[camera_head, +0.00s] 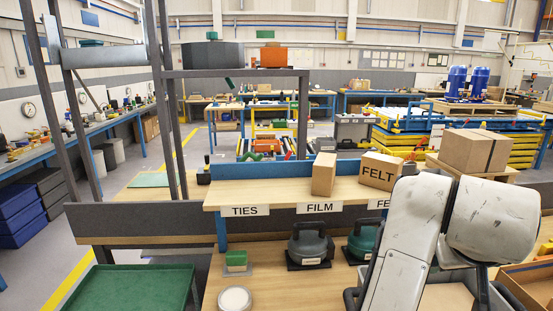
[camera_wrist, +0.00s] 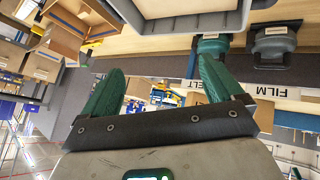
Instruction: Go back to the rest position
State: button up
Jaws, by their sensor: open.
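My gripper (camera_wrist: 160,85) shows in the wrist view with its two green fingers spread wide apart and nothing between them. The wrist view looks upside down. Beyond the fingers it shows the shelf edge with the FILM label (camera_wrist: 277,92) and a label partly hidden by the right finger. A green compressor (camera_wrist: 212,44) and a grey compressor (camera_wrist: 272,42) lie past the right finger. In the head view my white arm covers the lower right, and the gripper itself cannot be made out there.
The raised shelf holds a plain box (camera_head: 323,174) and a FELT box (camera_head: 379,170). A grey compressor (camera_head: 310,244) and a green one (camera_head: 363,239) stand below. A green tray (camera_head: 130,288) is lower left. A cardboard box (camera_head: 474,151) and an open carton (camera_head: 530,284) are at right.

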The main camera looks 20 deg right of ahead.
jog(key=s+a+f+n+y, duration=0.1)
jog(key=s+a+f+n, duration=0.15)
jog(key=f, duration=0.75)
jog(key=s+a+f+n+y, duration=0.1)
jog(key=s+f+n, duration=0.15)
jog(key=f, duration=0.85)
jog(key=s+a+f+g+y, duration=0.3)
jog(key=s+a+f, duration=0.6)
jog(key=s+f, duration=0.5)
jog(key=shift+s+a+y, duration=0.2)
jog(key=shift+s+y, duration=0.3)
jog(key=shift+y, duration=0.2)
